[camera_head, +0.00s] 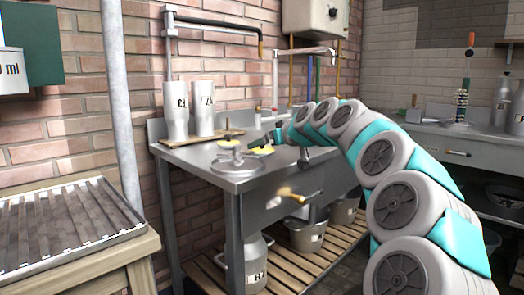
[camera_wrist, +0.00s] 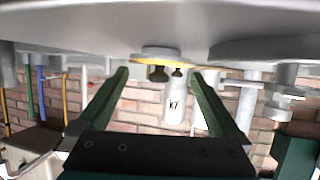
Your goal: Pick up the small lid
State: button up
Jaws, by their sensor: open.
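The small lid, a yellow disc (camera_head: 262,150), lies on the metal worktop (camera_head: 215,150) in the head view. In the wrist view, which is upside down, the small lid (camera_wrist: 160,53) shows edge-on near the top middle with a dark knob. My gripper (camera_head: 277,136) is just right of and close to the lid in the head view. In the wrist view its two green fingers (camera_wrist: 158,82) are spread apart and empty, with the lid's knob beyond and between their tips. The exact distance to the lid is unclear.
A larger silver lid (camera_head: 237,167) with a tall handle sits left of the small lid; it shows at right in the wrist view (camera_wrist: 262,47). Two white cylinders (camera_head: 176,110) stand on a board behind. A pipe (camera_head: 118,110) and a ribbed tray (camera_head: 65,222) are at left.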

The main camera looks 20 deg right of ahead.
aim_at(262, 148)
jog(key=shift+x, duration=1.6)
jog(key=shift+r, duration=0.1)
jog(key=shift+c, duration=0.2)
grip_shut()
